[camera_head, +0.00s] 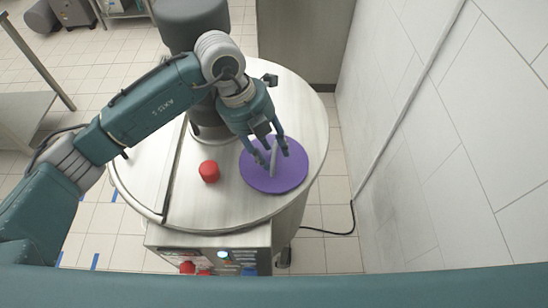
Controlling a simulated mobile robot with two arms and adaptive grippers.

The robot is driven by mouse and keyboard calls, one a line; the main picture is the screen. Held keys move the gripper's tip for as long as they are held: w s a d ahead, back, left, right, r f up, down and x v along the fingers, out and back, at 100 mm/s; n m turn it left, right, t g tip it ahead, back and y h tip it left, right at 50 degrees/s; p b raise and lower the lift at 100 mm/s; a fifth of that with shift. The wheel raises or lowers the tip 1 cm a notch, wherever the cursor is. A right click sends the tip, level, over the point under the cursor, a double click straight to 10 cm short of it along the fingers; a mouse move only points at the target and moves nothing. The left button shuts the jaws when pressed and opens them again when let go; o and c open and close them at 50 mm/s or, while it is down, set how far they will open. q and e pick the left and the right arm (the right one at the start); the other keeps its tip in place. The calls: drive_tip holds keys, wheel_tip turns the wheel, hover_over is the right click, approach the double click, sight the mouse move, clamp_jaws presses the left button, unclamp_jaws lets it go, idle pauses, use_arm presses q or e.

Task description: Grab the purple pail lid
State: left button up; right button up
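The purple pail lid (291,177) is a flat purple disc with a pale upright handle (273,160) at its middle. It lies at the right side of the round metal table top. My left gripper (272,160) is over the lid, pointing down, with its fingers on either side of the handle. The fingers look close to the handle, but I cannot tell whether they touch it. The lid's far edge is partly hidden by the gripper. My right gripper is not in view.
A red knob or cap (209,171) stands on the round table top (250,213) left of the lid. A dark grey column (190,22) rises at the back. A control panel (215,258) with coloured buttons is at the front. A white tiled wall (440,130) is on the right.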

use_arm(q)
clamp_jaws()
idle(0.4)
